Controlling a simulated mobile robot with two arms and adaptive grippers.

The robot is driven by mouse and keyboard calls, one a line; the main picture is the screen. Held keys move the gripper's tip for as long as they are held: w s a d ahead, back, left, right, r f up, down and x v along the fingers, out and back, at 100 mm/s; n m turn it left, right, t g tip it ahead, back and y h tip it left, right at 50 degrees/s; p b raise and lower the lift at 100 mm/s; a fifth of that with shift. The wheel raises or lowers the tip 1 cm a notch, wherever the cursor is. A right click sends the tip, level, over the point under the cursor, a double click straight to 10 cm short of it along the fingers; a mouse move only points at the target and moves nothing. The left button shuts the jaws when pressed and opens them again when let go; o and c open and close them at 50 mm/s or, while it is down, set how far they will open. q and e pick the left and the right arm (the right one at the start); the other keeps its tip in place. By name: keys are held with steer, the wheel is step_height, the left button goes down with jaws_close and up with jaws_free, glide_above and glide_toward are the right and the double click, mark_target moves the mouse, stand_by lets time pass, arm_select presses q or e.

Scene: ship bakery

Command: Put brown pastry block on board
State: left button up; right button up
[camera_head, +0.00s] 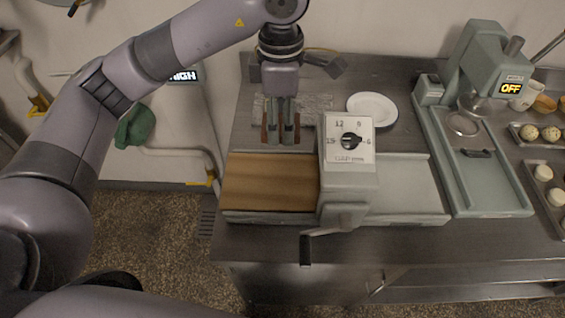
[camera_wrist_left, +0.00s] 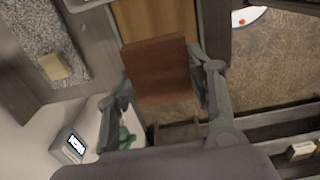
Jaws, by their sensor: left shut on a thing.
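The brown pastry block (camera_head: 265,133) is a flat, reddish-brown slab. My left gripper (camera_head: 282,137) is shut on it and holds it raised, behind the wooden board from the head camera. The left wrist view shows the block (camera_wrist_left: 157,70) between the two fingers (camera_wrist_left: 160,100), with its broad face visible. The wooden board (camera_head: 268,182) is tan and lies at the left of the grey dial machine. Part of the board (camera_wrist_left: 160,18) shows beyond the block in the wrist view. A gap between block and board is hard to judge. My right gripper is out of view.
The dial machine (camera_head: 347,185) borders the board on its right, with a crank in front. A speckled grey patch (camera_wrist_left: 35,30) with a pale yellow piece (camera_wrist_left: 54,66) lies behind. A white plate (camera_head: 372,107) and a green-grey machine (camera_head: 478,75) stand to the right.

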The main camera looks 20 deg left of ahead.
mark_target(281, 127)
arm_select(q)
step_height(281, 127, down, 5)
steer(key=shift+r+p, duration=0.15)
steer(key=shift+p, duration=0.55)
step_height(281, 127, down, 6)
steer(key=shift+w+f+p, duration=0.1)
steer(key=shift+w+p, duration=0.05)
steer(key=shift+p, duration=0.5)
step_height(281, 127, down, 3)
steer(key=shift+f+p, duration=0.15)
steer(key=shift+p, duration=0.3)
steer(key=shift+f, duration=0.1)
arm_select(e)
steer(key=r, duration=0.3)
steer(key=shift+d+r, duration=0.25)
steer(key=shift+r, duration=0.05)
arm_select(q)
steer(key=shift+f, duration=0.1)
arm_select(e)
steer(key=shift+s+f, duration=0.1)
